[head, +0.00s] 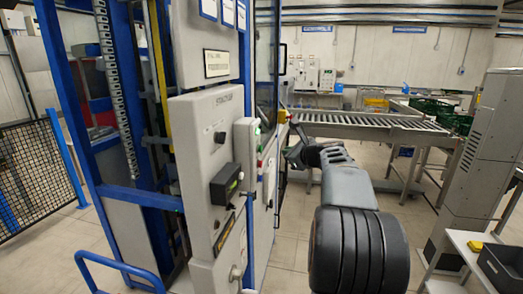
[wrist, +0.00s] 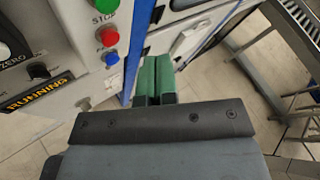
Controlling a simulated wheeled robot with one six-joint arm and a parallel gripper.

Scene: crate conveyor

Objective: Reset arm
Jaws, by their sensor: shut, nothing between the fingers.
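My gripper (wrist: 155,68) shows in the wrist view as two green fingers side by side, shut with nothing between them. In the head view my gripper (head: 291,146) is at the end of my dark arm, close to the right side of the machine's control panel (head: 258,150). In the wrist view the panel (wrist: 88,55) has a green, a red and a blue button, a knob and a label reading "RUNNING". The fingers are to the right of the buttons; I cannot tell how far apart they are in depth.
A roller conveyor (head: 365,124) stands behind my arm, with green crates (head: 432,107) at its far right. A grey cabinet (head: 482,145) and a small table (head: 480,255) are at the right. A black mesh fence (head: 35,165) is at the left. Tiled floor is open between.

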